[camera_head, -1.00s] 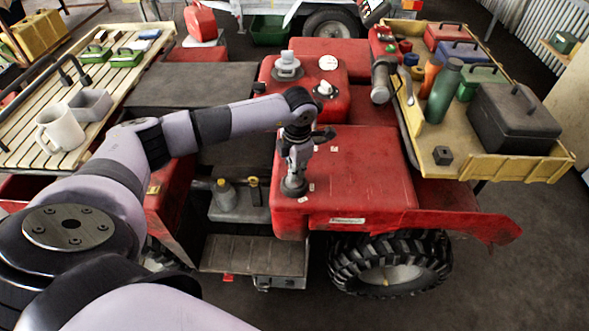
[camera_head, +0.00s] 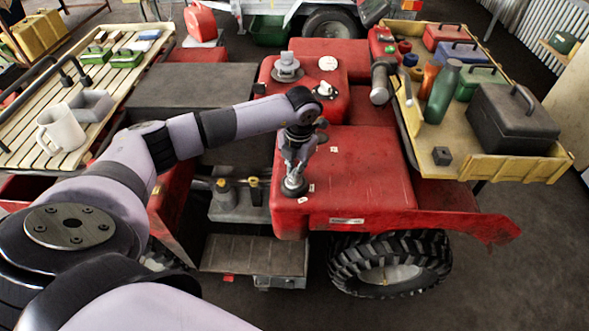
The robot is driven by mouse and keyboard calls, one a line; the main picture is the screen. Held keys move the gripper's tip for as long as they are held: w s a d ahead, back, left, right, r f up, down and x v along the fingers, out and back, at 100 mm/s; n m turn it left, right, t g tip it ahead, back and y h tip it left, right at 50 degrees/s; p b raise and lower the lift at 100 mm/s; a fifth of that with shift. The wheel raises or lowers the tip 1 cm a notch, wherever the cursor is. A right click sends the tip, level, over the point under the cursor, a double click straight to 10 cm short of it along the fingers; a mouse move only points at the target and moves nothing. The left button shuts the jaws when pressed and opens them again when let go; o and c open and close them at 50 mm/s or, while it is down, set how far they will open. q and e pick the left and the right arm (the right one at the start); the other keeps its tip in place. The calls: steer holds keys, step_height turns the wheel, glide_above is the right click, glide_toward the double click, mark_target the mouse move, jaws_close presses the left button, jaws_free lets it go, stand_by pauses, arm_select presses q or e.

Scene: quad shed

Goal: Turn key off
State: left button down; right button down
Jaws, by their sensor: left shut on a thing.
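My left gripper (camera_head: 293,182) points down at the front left corner of the quad's red bodywork (camera_head: 365,170). It is shut on the key, which is mostly hidden between the fingers. A dark round switch base (camera_head: 295,190) shows just under the fingertips. Small pale labels (camera_head: 302,200) sit on the red surface beside this base. The key's exact angle cannot be told. My right gripper is not in view.
Grey and white knobs (camera_head: 324,89) stand on the red panel behind my wrist. A yellow tray (camera_head: 475,155) with bottles and toolboxes is at the right. A slatted rack (camera_head: 30,140) with a white mug (camera_head: 61,128) is at the left. A black tyre (camera_head: 385,262) is below.

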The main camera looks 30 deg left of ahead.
arm_select(q)
steer(key=n, duration=0.4)
steer(key=shift+w+a+r, duration=0.1)
steer(key=shift+a, duration=0.05)
steer(key=shift+p, duration=0.3)
steer(key=shift+n, duration=1.2)
steer(key=c, duration=1.7)
jaws_free()
steer(key=shift+g, duration=0.3)
steer(key=shift+p, duration=0.3)
step_height(320, 180, up, 8)
steer(key=p, duration=0.5)
